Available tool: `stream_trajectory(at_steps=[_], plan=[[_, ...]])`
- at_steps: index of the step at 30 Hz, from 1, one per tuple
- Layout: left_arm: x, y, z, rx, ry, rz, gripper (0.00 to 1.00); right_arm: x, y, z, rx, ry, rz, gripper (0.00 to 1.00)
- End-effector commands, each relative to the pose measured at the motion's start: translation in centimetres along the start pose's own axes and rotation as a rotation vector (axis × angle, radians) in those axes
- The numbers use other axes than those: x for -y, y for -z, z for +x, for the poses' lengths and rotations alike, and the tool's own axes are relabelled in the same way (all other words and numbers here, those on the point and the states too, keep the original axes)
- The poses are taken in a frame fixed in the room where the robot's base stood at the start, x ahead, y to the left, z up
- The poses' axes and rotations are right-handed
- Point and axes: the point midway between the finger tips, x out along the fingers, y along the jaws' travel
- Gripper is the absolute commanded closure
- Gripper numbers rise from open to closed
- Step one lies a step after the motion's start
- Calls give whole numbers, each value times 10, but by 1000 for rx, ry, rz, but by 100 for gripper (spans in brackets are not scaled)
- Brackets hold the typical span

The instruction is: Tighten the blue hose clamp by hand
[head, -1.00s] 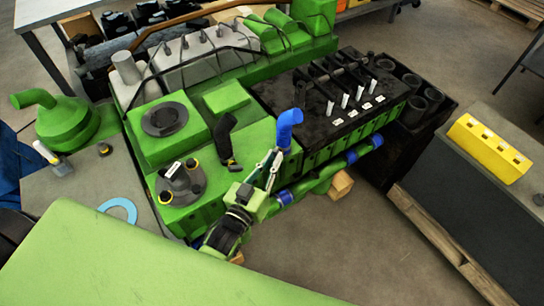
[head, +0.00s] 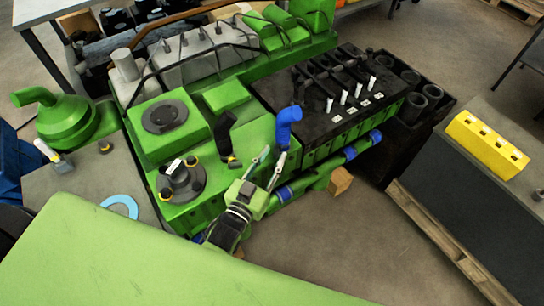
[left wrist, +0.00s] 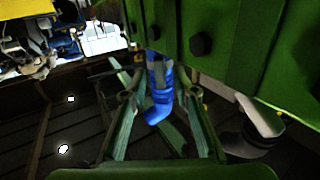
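A bright blue elbow hose (head: 286,122) stands at the front edge of the green engine (head: 250,140) in the head view. In the left wrist view the blue hose (left wrist: 158,105) shows between my fingers, with dark bands across it. I cannot tell which band is the clamp, and its screw does not show clearly. My left gripper (head: 272,156) is open just below and left of the hose. In the left wrist view the fingers of the left gripper (left wrist: 158,88) lie either side of the hose, with gaps. My right gripper is not in view.
A green pipe with blue sleeves (head: 350,153) runs along the engine's lower side. A black elbow (head: 224,132) rises left of the hose. A wooden block (head: 340,181) lies on the floor.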

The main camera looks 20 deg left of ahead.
Motion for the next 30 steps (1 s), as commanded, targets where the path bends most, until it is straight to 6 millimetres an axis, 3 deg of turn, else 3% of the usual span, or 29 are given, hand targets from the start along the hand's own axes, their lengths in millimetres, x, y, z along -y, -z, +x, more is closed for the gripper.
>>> stream_trajectory(at_steps=[11,14,24,30], plan=[[0,1,-5,-2,0,-1,73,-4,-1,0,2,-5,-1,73],[0,0,-18,1,0,0,73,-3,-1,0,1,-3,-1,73],[0,0,-89,2,0,-1,73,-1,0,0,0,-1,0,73],[0,0,-114,-1,0,-1,73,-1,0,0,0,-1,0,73]])
